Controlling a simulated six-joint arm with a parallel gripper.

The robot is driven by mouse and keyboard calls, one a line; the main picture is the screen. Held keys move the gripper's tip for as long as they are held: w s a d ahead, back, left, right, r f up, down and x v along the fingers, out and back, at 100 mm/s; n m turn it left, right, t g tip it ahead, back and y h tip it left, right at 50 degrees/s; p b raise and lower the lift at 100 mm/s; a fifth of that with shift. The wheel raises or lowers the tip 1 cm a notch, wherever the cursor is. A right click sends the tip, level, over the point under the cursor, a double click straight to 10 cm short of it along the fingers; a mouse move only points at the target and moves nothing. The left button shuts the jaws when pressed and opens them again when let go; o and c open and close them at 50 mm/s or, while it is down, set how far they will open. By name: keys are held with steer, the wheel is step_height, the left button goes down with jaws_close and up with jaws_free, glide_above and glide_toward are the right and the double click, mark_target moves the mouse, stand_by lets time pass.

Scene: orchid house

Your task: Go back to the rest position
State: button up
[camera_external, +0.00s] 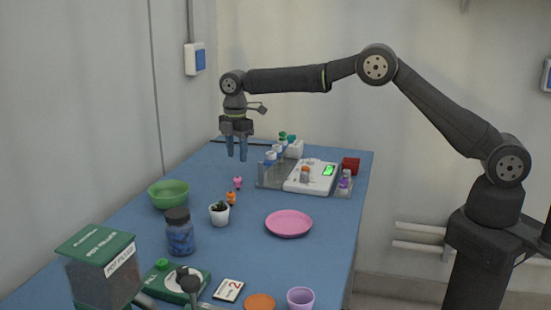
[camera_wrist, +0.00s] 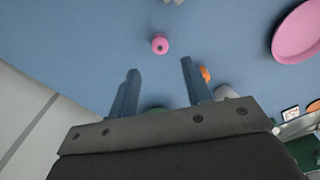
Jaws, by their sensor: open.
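My gripper (camera_external: 236,157) hangs fingers-down above the far left part of the blue table (camera_external: 255,240), apart from everything. Its two fingers are spread with nothing between them; they also show in the wrist view (camera_wrist: 160,67). A small pink figure (camera_external: 237,183) stands on the table just in front of the gripper in the external view; it shows beyond the fingertips in the wrist view (camera_wrist: 160,45). A small orange figure (camera_external: 230,198) stands nearer the camera, partly behind a finger in the wrist view (camera_wrist: 205,74).
The pot filler (camera_external: 100,270) is front left.

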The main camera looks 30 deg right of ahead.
steer(key=w+d+r, duration=0.1)
steer(key=d+r, duration=0.3)
steer(key=d, duration=0.5)
steer(key=w+d+r, duration=0.2)
steer(key=d+r, duration=0.2)
steer(key=d, duration=0.5)
steer(key=w+d+r, duration=0.1)
steer(key=d+r, duration=0.3)
steer(key=d, duration=0.6)
steer(key=a+f, duration=0.3)
steer(key=a, duration=0.1)
steer(key=a+f, duration=0.3)
steer(key=a, duration=0.1)
steer(key=a+f, duration=0.2)
steer(key=a, duration=0.2)
steer(key=shift+f, duration=1.05)
steer(key=shift+o, duration=0.4)
